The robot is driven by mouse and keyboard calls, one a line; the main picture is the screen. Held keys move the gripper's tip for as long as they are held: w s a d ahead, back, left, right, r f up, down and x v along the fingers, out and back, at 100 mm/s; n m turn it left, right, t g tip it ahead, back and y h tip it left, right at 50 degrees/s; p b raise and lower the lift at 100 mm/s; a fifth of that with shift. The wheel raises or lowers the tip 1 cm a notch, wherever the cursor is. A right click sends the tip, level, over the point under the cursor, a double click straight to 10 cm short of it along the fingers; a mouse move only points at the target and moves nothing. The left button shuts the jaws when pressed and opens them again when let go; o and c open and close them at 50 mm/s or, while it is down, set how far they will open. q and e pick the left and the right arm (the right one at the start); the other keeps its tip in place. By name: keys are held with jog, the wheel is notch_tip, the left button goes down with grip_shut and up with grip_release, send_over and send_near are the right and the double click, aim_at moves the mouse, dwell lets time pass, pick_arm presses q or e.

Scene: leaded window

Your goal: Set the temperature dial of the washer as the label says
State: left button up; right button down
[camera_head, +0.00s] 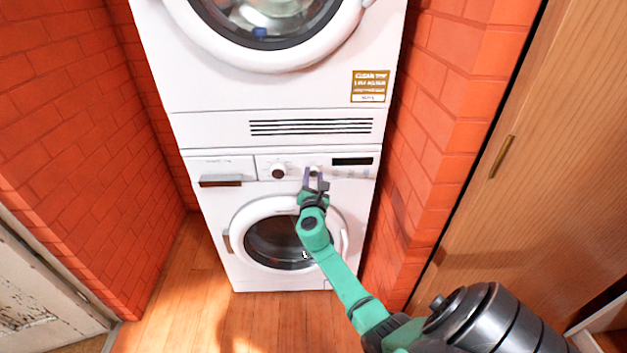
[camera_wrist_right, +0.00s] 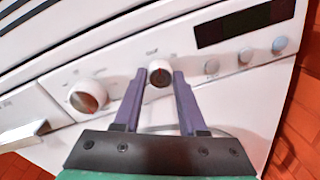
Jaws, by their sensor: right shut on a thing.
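The washer (camera_head: 222,222) is the lower white machine of a stack. Its panel carries a large round dial (camera_head: 277,171) on the left and a smaller dial (camera_head: 314,168) to its right. In the right wrist view the large dial (camera_wrist_right: 88,96) stands free, and the smaller dial (camera_wrist_right: 159,70) sits between the purple fingertips. My right gripper (camera_head: 316,178) is shut on this smaller dial, which also shows a dark mark on its face. The dial markings are too small to read. My left gripper is not in view.
A brown and white label (camera_head: 369,86) is on the upper machine (camera_head: 215,90); its small print is unreadable. A dark display (camera_head: 352,161) and several buttons lie right of the dials. A drawer handle (camera_head: 220,181) juts out on the left. Brick walls flank both sides closely.

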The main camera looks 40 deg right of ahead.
jog(key=m+b, duration=0.2)
jog(key=m, duration=0.1)
jog(key=shift+f+m, duration=0.2)
jog(key=shift+m, duration=0.1)
jog(key=m+b, duration=0.2)
jog(key=m, duration=0.1)
jog(key=shift+m, duration=0.4)
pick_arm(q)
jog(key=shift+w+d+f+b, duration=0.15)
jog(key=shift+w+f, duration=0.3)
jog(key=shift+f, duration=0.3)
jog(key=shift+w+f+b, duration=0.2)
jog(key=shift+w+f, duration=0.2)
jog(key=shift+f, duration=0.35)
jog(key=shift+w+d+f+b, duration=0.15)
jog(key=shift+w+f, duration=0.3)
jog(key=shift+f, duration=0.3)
pick_arm(e)
jog(key=shift+r+m, duration=0.15)
jog(key=shift+m, duration=0.65)
jog(key=shift+c, duration=2.3)
grip_release()
